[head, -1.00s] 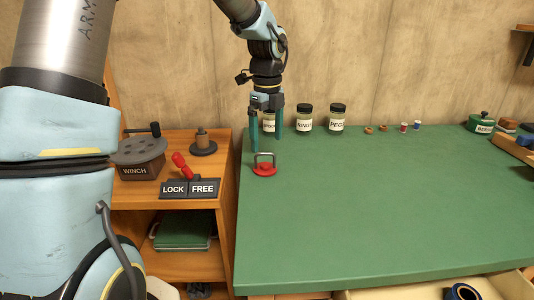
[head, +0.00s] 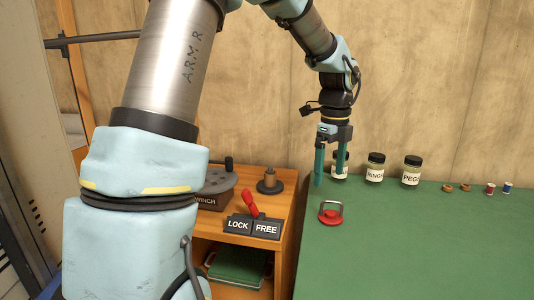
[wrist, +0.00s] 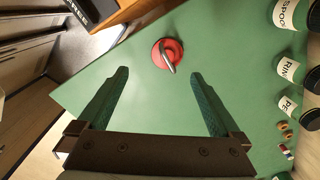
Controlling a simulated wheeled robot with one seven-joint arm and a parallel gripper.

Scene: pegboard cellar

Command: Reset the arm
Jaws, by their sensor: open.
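My gripper (head: 328,165) hangs fingers-down above the far left part of the green tabletop. Its two teal fingers are apart with nothing between them; the wrist view shows the open gripper (wrist: 155,110) too. A red disc with a metal handle (head: 330,213) lies on the tabletop near the left edge, a little in front of the fingers. In the wrist view the red disc (wrist: 167,54) sits beyond the fingertips, apart from them.
Labelled jars, RINGS (head: 375,168) and PEGS (head: 411,171), stand behind the gripper to the right, with a third jar (head: 340,168) partly hidden by the fingers. Small spools (head: 490,189) lie farther right. A wooden cabinet (head: 284,215) holds a winch (head: 214,188) and LOCK/FREE sign (head: 252,227). The front tabletop is clear.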

